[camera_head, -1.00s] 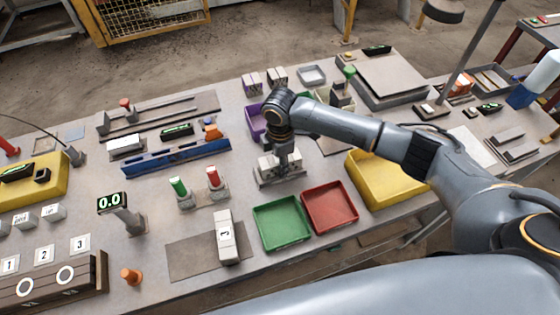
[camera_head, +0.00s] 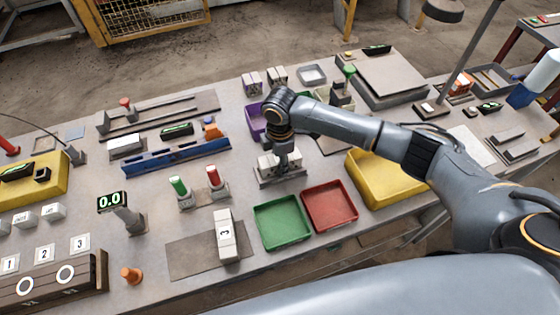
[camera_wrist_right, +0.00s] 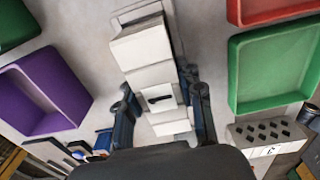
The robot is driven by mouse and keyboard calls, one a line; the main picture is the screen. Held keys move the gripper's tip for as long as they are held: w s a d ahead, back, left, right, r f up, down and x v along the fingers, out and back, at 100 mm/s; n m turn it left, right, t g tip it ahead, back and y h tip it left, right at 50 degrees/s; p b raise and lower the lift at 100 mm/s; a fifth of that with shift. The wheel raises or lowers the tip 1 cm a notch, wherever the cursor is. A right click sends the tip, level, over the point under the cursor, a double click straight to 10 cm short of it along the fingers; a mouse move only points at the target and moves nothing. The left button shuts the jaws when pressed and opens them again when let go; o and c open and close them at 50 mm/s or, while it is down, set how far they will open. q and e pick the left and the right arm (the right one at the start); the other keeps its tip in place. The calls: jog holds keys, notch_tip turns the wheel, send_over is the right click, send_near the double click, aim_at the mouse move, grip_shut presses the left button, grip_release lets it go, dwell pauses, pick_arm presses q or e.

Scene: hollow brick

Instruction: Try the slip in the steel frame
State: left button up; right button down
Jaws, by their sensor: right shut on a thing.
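My right gripper (camera_head: 286,160) points down over the grey steel frame (camera_head: 268,184), between the purple tray and the green tray. In the right wrist view the two fingers of the gripper (camera_wrist_right: 160,92) stand either side of a pale slip (camera_wrist_right: 160,97) with a dark mark, and are shut on it. Pale blocks lie in line with it, above and below in that view. The gripper hides part of the frame, so I cannot tell how fully the slip sits in it. Another pale piece marked 3 (camera_head: 227,238) lies on a dark mat. My left gripper is out of view.
A green tray (camera_head: 282,241) and a red tray (camera_head: 330,224) stand in front of the frame, a yellow tray (camera_head: 389,190) to its right. A purple tray (camera_head: 255,122) is behind. Green and red posts (camera_head: 214,177) stand left. A display post (camera_head: 112,203) reads 0.0.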

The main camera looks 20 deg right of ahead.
jog(key=shift+s+f+p, duration=0.3)
jog(key=shift+f+p, duration=0.05)
jog(key=shift+p, duration=0.05)
jog(key=shift+f, duration=0.1)
dwell(0.7)
dwell(0.6)
jog(key=c, duration=1)
grip_release()
jog(key=shift+o, duration=1.2)
jog(key=shift+w, duration=0.2)
